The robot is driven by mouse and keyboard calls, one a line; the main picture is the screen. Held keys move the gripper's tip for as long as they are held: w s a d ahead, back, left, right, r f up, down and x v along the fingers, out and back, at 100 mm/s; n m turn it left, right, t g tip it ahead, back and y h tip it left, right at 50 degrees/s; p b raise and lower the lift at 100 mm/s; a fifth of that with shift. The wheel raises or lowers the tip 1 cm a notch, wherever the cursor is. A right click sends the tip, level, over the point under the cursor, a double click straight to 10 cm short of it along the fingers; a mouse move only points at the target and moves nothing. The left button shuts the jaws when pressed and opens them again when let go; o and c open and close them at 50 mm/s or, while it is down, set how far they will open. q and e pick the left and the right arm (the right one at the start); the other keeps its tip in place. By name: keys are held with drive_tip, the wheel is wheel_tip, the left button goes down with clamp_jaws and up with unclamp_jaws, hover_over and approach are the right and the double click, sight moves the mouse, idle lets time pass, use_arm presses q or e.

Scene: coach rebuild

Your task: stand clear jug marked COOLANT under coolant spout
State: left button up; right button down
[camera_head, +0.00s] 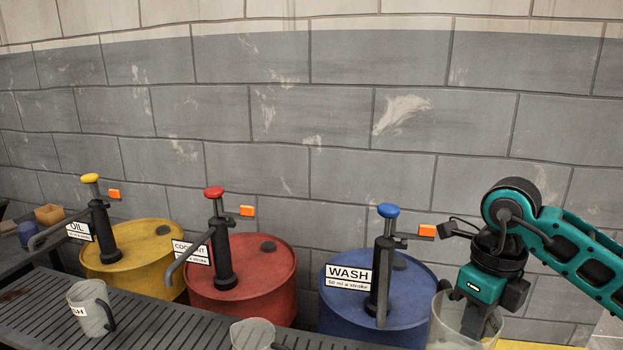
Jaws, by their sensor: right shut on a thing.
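The red drum (262,275) carries a pump with a red knob (213,192) and a partly hidden label (192,252) that reads as COOLANT. Its dark spout (186,257) slopes down to the left over the slatted bench. My right gripper (478,318) is shut on a clear jug (445,325) at the lower right, in front of the blue drum's right side. No label shows on this jug, and the frame cuts off its base. Another clear jug (252,335) stands at the bottom edge, its marking out of sight. My left gripper is not in view.
A clear jug (95,312), its label ending in "SH", stands on the slatted bench (150,325). A yellow OIL drum (130,265) and a blue WASH drum (345,305) flank the red drum. Orange tags (247,210) sit near the pumps. A block wall (300,110) closes the back.

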sight(454, 337)
drive_tip(key=n, duration=0.4)
drive_tip(key=shift+s+a+r, duration=0.15)
drive_tip(key=shift+a+r, duration=0.05)
drive_tip(key=shift+a, duration=0.2)
drive_tip(key=n, duration=0.4)
drive_tip(key=shift+s+a+r, duration=0.15)
drive_tip(key=shift+s+a, duration=0.05)
drive_tip(key=shift+a, duration=0.2)
drive_tip(key=n, duration=0.4)
drive_tip(key=a+n, duration=0.1)
drive_tip(key=n, duration=0.1)
drive_tip(key=shift+s+r+h, duration=0.1)
drive_tip(key=shift+s+h, duration=0.15)
drive_tip(key=shift+h, duration=0.05)
drive_tip(key=n, duration=0.4)
drive_tip(key=shift+s+a+r, duration=0.1)
drive_tip(key=shift+s+a, duration=0.15)
drive_tip(key=shift+a, duration=0.05)
drive_tip(key=n, duration=0.3)
drive_tip(key=shift+s+a+n, duration=0.2)
drive_tip(key=shift+a+n, duration=0.1)
drive_tip(key=shift+n, duration=0.1)
drive_tip(key=n, duration=0.6)
drive_tip(key=shift+s+a+r+n, duration=0.15)
drive_tip(key=shift+s+a+n, duration=0.2)
drive_tip(key=shift+s+n, duration=0.05)
drive_tip(key=shift+f, duration=0.2)
drive_tip(key=shift+n, duration=0.3)
wheel_tip(454, 337, down, 4)
drive_tip(key=shift+f, duration=0.2)
